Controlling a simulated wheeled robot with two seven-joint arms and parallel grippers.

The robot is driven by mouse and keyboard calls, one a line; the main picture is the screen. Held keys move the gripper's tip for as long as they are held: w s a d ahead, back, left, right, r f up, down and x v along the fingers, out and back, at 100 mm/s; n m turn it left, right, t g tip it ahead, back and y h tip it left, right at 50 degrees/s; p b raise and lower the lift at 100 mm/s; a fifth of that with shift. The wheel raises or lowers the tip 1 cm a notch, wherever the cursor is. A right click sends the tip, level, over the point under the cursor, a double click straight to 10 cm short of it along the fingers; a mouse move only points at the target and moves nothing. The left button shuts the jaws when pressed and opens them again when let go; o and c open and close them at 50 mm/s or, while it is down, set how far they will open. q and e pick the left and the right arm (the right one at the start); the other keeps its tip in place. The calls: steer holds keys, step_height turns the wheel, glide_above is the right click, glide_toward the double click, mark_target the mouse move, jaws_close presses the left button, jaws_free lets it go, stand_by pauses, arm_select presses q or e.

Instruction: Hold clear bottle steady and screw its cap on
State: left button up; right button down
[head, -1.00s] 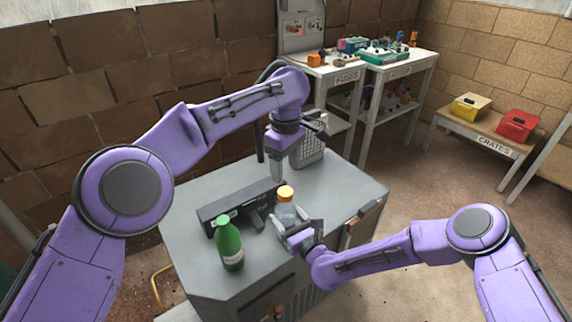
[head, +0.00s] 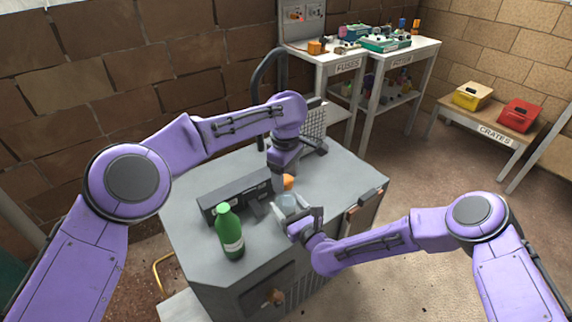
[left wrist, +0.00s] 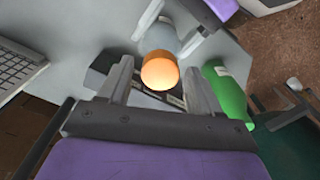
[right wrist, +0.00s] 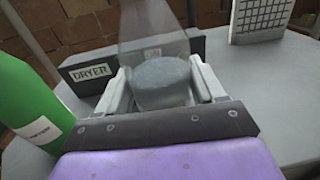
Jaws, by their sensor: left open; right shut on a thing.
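The clear bottle (right wrist: 165,80) stands upright on the grey cabinet top, with my right gripper (right wrist: 160,92) shut around its body. In the head view, the bottle (head: 289,202) is partly hidden by the right gripper (head: 298,215). The orange cap (left wrist: 160,70) sits at the top of the bottle; whether it is screwed tight cannot be told. It also shows in the head view (head: 288,182). My left gripper (left wrist: 160,88) is open above the bottle, with a finger on either side of the cap and gaps between them.
A green bottle (head: 229,232) stands close to the left of the clear bottle. A dark box labelled DRYER (right wrist: 90,72) lies behind. A grey grid panel or keyboard (left wrist: 17,68) is at the cabinet's back. The cabinet top (head: 335,185) is free to the right.

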arm_select(q)
steer(key=shift+f, duration=0.2)
steer(key=c, duration=1.1)
